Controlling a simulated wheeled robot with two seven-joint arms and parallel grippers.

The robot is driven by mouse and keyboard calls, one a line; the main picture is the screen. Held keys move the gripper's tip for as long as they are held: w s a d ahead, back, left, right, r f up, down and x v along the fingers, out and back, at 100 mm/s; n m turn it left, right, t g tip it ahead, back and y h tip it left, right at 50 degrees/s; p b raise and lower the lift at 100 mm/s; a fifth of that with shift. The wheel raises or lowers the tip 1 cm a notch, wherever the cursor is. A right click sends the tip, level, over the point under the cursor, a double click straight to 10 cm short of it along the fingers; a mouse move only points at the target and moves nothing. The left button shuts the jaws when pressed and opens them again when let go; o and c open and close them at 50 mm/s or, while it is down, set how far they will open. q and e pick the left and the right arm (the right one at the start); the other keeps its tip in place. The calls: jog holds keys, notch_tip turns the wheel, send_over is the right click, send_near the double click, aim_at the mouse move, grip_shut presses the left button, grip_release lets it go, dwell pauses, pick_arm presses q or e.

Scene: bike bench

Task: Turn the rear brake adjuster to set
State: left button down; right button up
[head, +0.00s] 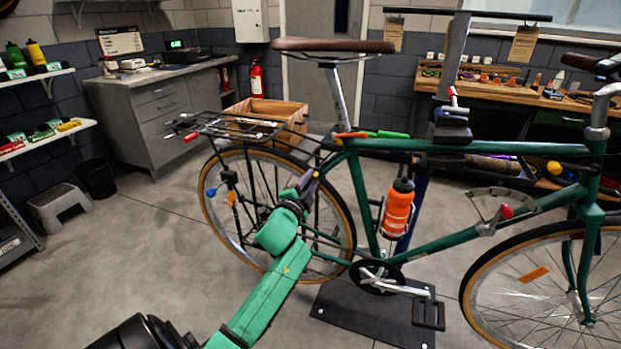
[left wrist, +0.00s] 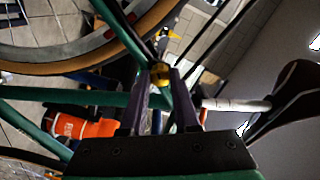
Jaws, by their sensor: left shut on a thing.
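A green bike (head: 460,148) is held upright on a stand. A small yellow knob, which looks like the rear brake adjuster (left wrist: 160,72), shows in the left wrist view near a joint of green frame tubes. My left gripper (head: 316,172) reaches in beside the rear wheel, below the saddle. Its two dark fingers (left wrist: 160,82) are on either side of the yellow knob and shut on it. My right gripper is not in view.
The rear wheel (head: 204,200) and rack (head: 215,124) are close to my left arm. An orange bottle (head: 398,208) sits on the frame. A wooden crate (head: 250,108) stands behind. A workbench (head: 480,86) with tools is at the back right.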

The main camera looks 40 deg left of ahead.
pick_arm(q)
jog(key=n+p, duration=0.2)
jog(key=n, duration=0.2)
jog(key=shift+r+n, duration=0.1)
jog(key=shift+n, duration=0.3)
jog(key=n+p, duration=0.2)
jog(key=n, duration=0.1)
jog(key=shift+n+p, duration=0.3)
jog(key=n+p, duration=0.2)
jog(key=n, duration=0.2)
jog(key=shift+p, duration=0.4)
jog(key=n+p, duration=0.2)
jog(key=n, duration=0.2)
jog(key=n+p, duration=0.1)
jog(key=n, duration=0.2)
jog(key=shift+n+p, duration=0.35)
jog(key=shift+n, duration=0.05)
jog(key=n+p, duration=0.1)
jog(key=n, duration=0.2)
jog(key=shift+n, duration=0.3)
jog(key=n+p, duration=0.1)
jog(key=n, duration=0.2)
jog(key=shift+n, duration=0.3)
jog(key=shift+f+n, duration=0.2)
jog(key=shift+n, duration=1.3)
